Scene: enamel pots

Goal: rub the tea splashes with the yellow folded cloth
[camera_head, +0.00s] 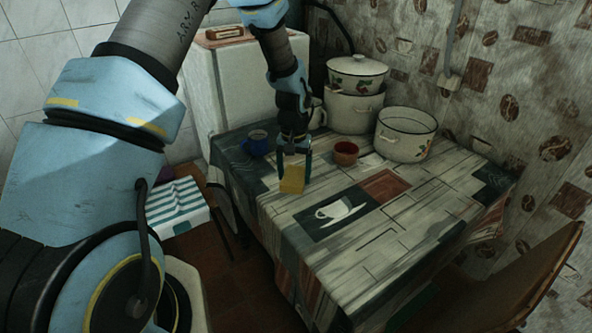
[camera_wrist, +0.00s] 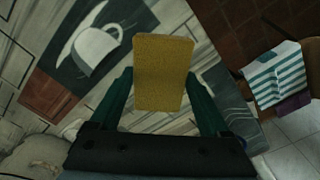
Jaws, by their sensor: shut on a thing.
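The yellow folded cloth (camera_head: 292,181) is held between the fingers of my gripper (camera_head: 293,168), over the left part of the table near its front-left edge. In the wrist view the cloth (camera_wrist: 163,62) stands out beyond both dark green fingers, which are shut on its sides. I cannot tell whether its lower edge touches the tablecloth (camera_head: 345,255). I cannot make out the tea splashes for certain among the tablecloth's printed pattern; the cloth and gripper hide part of the surface.
A blue mug (camera_head: 257,143) stands left of my gripper, a red-brown bowl (camera_head: 345,153) to its right. An open enamel pot (camera_head: 405,138) and stacked pots (camera_head: 354,108) stand at the back. A chair (camera_head: 530,275) is at right, a striped towel (camera_head: 177,205) at left. The table's front is clear.

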